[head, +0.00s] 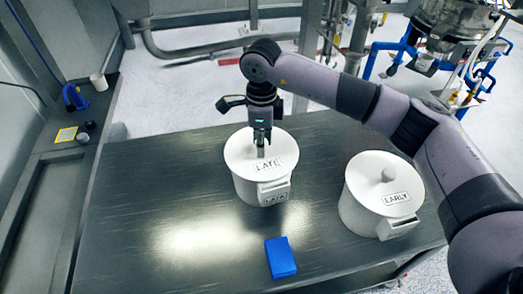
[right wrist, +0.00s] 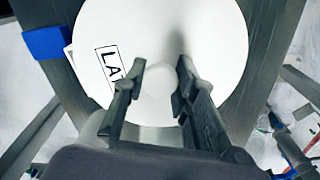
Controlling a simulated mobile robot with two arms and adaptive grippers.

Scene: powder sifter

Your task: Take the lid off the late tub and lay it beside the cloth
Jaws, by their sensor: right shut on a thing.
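The late tub (head: 245,188) is a white round pot on the dark table, with a labelled block on its front. Its white lid (head: 238,152) lies over the tub's mouth and bears a LATE label; it fills much of the right wrist view (right wrist: 205,35). My right gripper (head: 261,147) comes down from above onto the middle of the lid. In the right wrist view its fingers (right wrist: 160,78) are shut on the lid's round knob. The blue folded cloth (head: 281,257) lies near the table's front edge, below the tub. My left gripper is not in view.
The white EARLY tub (head: 372,209), with its knobbed lid on, stands to the right, under my right arm. The table (head: 130,215) is bare left of the late tub and the cloth. A side bench (head: 50,190) runs along the left.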

